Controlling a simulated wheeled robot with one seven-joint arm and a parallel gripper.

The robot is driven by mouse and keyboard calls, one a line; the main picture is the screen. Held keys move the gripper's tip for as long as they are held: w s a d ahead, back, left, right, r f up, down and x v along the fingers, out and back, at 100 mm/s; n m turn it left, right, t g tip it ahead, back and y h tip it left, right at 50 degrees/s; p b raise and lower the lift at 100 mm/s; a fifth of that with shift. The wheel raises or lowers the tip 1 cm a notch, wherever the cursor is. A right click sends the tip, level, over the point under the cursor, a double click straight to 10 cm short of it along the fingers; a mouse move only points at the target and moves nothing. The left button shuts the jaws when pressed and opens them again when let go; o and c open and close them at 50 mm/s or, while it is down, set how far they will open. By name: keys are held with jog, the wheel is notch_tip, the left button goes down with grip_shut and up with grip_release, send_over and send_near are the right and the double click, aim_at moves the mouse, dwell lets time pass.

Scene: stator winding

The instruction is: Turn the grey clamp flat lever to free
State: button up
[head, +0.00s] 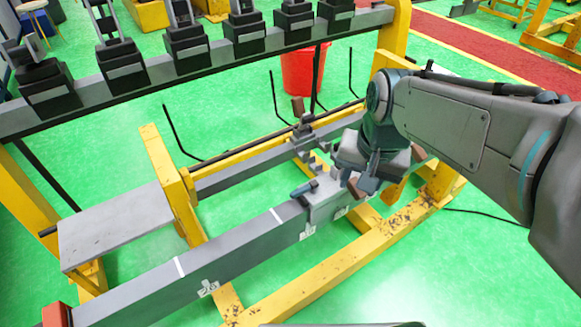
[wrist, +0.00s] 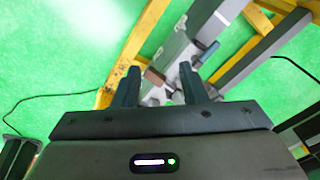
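A grey clamp (head: 325,200) sits on the grey beam. A dark blue-grey lever (head: 304,188) lies low and nearly flat at its left end; it also shows in the wrist view (wrist: 206,53), just beyond the right fingertip. A brown handle piece (wrist: 154,77) shows between the fingers in the wrist view; I cannot tell whether it belongs to the same clamp. My gripper (head: 360,184) is over the right part of the clamp and hides some of it. In the wrist view its two fingers (wrist: 161,78) are apart, with no visible grip on anything.
Another clamp (head: 304,130) with a brown-tipped upright lever stands on the rear beam. Yellow frame posts (head: 168,172) and a black-grey rail with several dark fixtures (head: 190,65) surround the beams. A red bin (head: 302,70) stands behind. Green floor is clear at front left.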

jog(key=w+a+m+g, duration=0.1)
jog(key=w+a+m, duration=0.25)
jog(key=w, duration=0.25)
jog(key=m+g+b, duration=0.1)
jog(key=m, duration=0.3)
send_over(297, 191)
notch_tip(297, 191, down, 4)
jog(key=shift+h, duration=0.3)
notch_tip(297, 191, down, 13)
jog(key=shift+r, duration=0.1)
grip_shut()
